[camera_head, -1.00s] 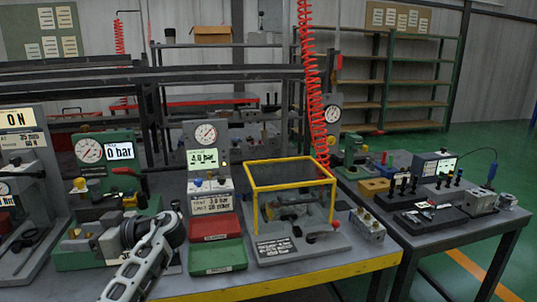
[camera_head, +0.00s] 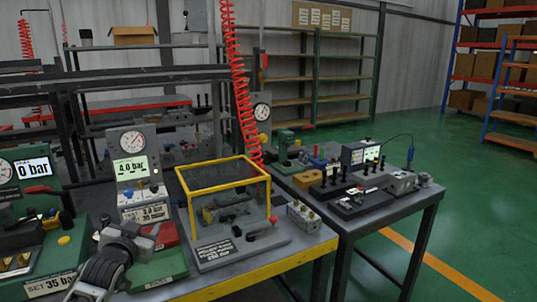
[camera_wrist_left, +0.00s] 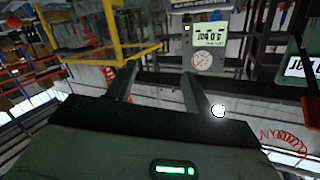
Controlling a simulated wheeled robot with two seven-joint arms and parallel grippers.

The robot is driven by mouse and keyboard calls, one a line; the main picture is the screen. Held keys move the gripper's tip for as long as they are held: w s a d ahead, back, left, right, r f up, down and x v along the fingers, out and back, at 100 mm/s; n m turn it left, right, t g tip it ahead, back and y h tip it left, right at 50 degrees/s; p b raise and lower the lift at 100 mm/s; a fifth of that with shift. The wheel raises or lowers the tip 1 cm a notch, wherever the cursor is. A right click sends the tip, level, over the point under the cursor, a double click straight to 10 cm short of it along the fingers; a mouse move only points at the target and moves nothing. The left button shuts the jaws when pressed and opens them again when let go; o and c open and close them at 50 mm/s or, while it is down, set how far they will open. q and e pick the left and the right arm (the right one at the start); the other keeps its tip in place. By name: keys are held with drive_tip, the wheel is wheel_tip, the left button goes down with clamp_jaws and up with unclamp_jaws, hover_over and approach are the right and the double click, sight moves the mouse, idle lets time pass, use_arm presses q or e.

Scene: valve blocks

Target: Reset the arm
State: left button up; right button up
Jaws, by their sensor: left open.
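My left gripper (camera_head: 130,236) is at the lower left of the head view, above the front of the near bench, in front of the red and green trays. In the left wrist view its two fingers (camera_wrist_left: 158,84) stand apart with nothing between them. Behind it stands a grey gauge station (camera_head: 133,168) reading 4.0 bar, also in the wrist view (camera_wrist_left: 206,60). A yellow-framed clear box (camera_head: 228,172) stands to the right of the gripper. My right gripper is not in view.
A green station (camera_head: 32,200) reading 0 bar stands at the left. A metal valve block (camera_head: 304,217) sits at the bench's right end. A second bench (camera_head: 392,205) holds more devices. A red coiled hose (camera_head: 238,90) hangs behind the box. Green floor (camera_head: 470,210) is clear at right.

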use_arm(q)
drive_tip(key=s+d+f+g+h, duration=0.1)
drive_tip(key=s+d+f, duration=0.2)
drive_tip(key=s+f, duration=0.15)
drive_tip(key=s+d+f+g, duration=0.1)
drive_tip(key=s+d+f, duration=0.25)
drive_tip(key=f, duration=0.25)
drive_tip(key=s+d+f+g+h, duration=0.1)
drive_tip(key=s+d+f, duration=0.2)
drive_tip(key=s, duration=0.6)
drive_tip(key=s+d+f+g+h, duration=0.1)
drive_tip(key=s+d+f, duration=0.3)
drive_tip(key=s, duration=0.5)
drive_tip(key=s+d+f+g+h, duration=0.1)
drive_tip(key=s+d+f+g, duration=0.1)
drive_tip(key=s, duration=0.7)
wheel_tip(320, 180, down, 2)
drive_tip(key=shift+s+d+f, duration=0.1)
drive_tip(key=shift+s+d, duration=0.3)
drive_tip(key=shift+d, duration=0.35)
drive_tip(key=shift+c, duration=0.3)
